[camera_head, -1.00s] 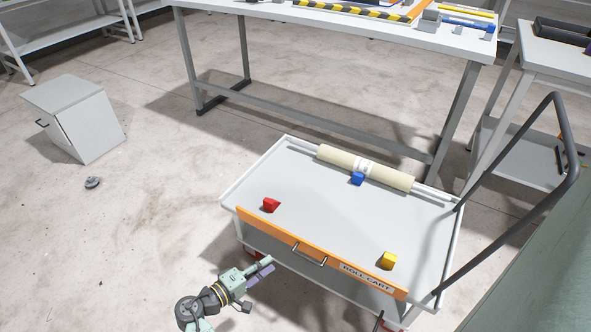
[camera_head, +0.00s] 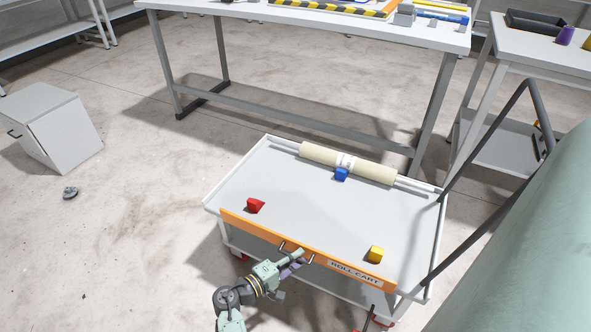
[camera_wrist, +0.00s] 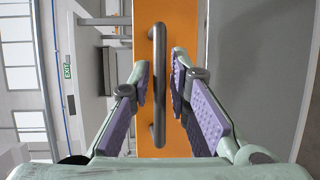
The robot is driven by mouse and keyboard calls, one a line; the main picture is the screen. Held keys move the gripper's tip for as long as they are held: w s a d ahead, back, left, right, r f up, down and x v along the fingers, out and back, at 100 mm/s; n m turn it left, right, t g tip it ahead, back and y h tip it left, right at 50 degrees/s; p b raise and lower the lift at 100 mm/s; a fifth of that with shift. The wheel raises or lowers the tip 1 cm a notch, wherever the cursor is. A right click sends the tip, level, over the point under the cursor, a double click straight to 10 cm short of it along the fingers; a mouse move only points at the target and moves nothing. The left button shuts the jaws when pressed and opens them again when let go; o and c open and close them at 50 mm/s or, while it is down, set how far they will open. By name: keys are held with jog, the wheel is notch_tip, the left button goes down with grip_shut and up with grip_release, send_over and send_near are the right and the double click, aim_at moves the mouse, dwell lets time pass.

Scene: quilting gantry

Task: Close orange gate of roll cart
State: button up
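The roll cart (camera_head: 240,163) stands in front of me. Its long orange gate (camera_head: 240,225) runs along the near edge, with a "ROLL CART" label at its right part. I cannot tell whether it is fully upright or leaning outward. A dark bar handle (camera_head: 285,246) sits mid-gate; it also shows in the wrist view (camera_wrist: 157,50), running vertically over the orange face. My gripper (camera_head: 298,259) is at the handle, partly covering it. In the wrist view my gripper (camera_wrist: 161,80) is open, a finger on each side of the handle, gaps visible. Contact is not clear.
On the cart lie a cream roll (camera_head: 322,155) on a rod, a blue block (camera_head: 341,174), a red block (camera_head: 255,205) and a yellow block (camera_head: 376,253). A dark push rail (camera_head: 482,218) rises at right. A workbench (camera_head: 300,18) stands behind; floor at left is mostly free.

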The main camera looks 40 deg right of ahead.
grip_shut()
dwell(0.3)
jog(key=shift+d+r+p, duration=0.1)
jog(key=shift+r+p, duration=0.25)
jog(key=shift+p, duration=0.3)
jog(key=shift+w+r+y+p, duration=0.1)
jog(key=shift+y+p, duration=0.2)
jog(key=shift+p, duration=0.1)
jog(key=shift+d, duration=0.1)
jog(key=shift+f, duration=0.25)
grip_release()
